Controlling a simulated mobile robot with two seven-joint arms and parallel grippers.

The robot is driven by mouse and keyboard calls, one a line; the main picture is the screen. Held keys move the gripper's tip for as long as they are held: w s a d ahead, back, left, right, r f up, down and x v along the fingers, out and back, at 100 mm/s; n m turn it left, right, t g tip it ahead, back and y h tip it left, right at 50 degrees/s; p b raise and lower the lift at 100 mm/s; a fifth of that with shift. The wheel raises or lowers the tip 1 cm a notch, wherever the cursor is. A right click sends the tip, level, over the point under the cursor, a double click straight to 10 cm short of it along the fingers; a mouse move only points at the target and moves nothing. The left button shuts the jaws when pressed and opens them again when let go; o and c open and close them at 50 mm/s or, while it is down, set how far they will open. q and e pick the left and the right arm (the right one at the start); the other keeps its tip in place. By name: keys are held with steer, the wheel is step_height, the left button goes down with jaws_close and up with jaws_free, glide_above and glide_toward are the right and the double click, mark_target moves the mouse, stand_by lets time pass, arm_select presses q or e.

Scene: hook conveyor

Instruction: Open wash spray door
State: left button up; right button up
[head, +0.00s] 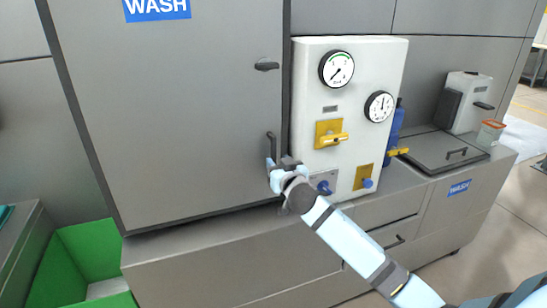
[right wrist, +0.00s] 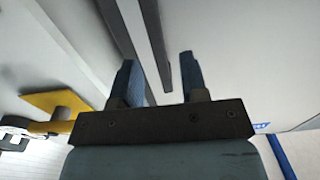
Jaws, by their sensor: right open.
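The grey wash door (head: 190,120), marked WASH, looks closed against its frame. A dark vertical handle (head: 271,146) stands on its right side, low down. A small dark latch (head: 266,66) sits higher up. My right gripper (head: 273,164) is at the lower end of the handle, in front of the door. In the right wrist view its two blue fingers (right wrist: 158,82) are apart, and a dark bar (right wrist: 156,45), likely the handle, reaches in between them. I cannot tell whether a finger touches it. My left gripper is not in view.
A white panel (head: 312,100) with two gauges and a yellow valve lever (head: 333,139) stands close right of the door. A blue bottle (head: 395,130) is behind it. A metal counter (head: 230,226) runs below. A green bin (head: 90,250) is at lower left.

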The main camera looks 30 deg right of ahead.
mark_target(274, 158)
steer(key=shift+x, duration=2.05)
jaws_close()
